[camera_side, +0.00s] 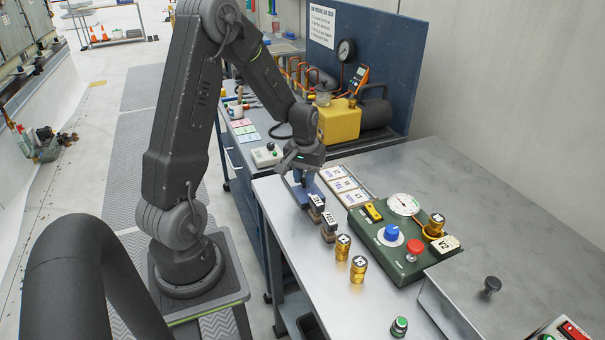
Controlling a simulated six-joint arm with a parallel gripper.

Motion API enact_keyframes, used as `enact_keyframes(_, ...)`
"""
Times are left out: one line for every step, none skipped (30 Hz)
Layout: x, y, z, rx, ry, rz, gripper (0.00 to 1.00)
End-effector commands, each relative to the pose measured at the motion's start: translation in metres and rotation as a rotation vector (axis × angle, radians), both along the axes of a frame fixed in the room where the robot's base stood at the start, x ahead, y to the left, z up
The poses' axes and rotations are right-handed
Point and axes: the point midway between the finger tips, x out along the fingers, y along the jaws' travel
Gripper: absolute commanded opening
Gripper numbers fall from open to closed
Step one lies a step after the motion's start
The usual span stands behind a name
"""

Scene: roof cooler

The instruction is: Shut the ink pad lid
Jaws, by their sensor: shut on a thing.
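The ink pad (302,197) is a small dark blue box near the left edge of the grey metal worktop. My gripper (303,180) points down right at the pad. Its jaws are closed on the ink pad lid, which looks raised at the pad's far side. The lid itself is mostly hidden by the fingers, and its exact angle is too small to tell.
Two dark stamps with white labels, one nearer stamp (328,222) and one beside the pad (317,205), stand close in front. Brass cylinders (343,247) stand nearer. White label cards (342,184) and a green gauge box (395,255) lie right.

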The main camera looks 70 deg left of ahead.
Motion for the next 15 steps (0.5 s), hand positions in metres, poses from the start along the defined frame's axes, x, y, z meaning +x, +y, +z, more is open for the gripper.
enact_keyframes(0.0004, -0.0040, 0.0001, -0.007, 0.003, -0.001, 0.00)
enact_keyframes(0.0004, -0.0042, 0.0001, -0.008, 0.003, -0.001, 0.00)
enact_keyframes(0.0004, -0.0045, 0.0001, -0.009, 0.004, -0.001, 0.00)
enact_keyframes(0.0004, -0.0047, 0.0001, -0.009, 0.004, -0.001, 0.00)
enact_keyframes(0.0004, -0.0050, 0.0001, -0.010, 0.004, -0.001, 0.00)
enact_keyframes(0.0004, -0.0053, 0.0001, -0.011, 0.004, -0.001, 0.26)
enact_keyframes(0.0003, -0.0054, 0.0001, -0.011, 0.004, -0.001, 0.28)
enact_keyframes(0.0002, -0.0053, 0.0000, -0.011, 0.004, -0.001, 0.31)
enact_keyframes(0.0001, -0.0051, 0.0000, -0.011, 0.005, -0.001, 0.35)
enact_keyframes(0.0001, -0.0049, 0.0000, -0.011, 0.005, -0.001, 0.38)
enact_keyframes(0.0001, -0.0047, 0.0000, -0.011, 0.005, -0.001, 0.41)
enact_keyframes(0.0001, -0.0045, -0.0001, -0.010, 0.004, -0.001, 0.45)
enact_keyframes(0.0001, -0.0043, -0.0001, -0.010, 0.004, -0.001, 0.48)
enact_keyframes(0.0001, -0.0041, -0.0001, -0.009, 0.004, -0.001, 0.48)
enact_keyframes(0.0001, -0.0040, -0.0001, -0.008, 0.004, -0.001, 0.48)
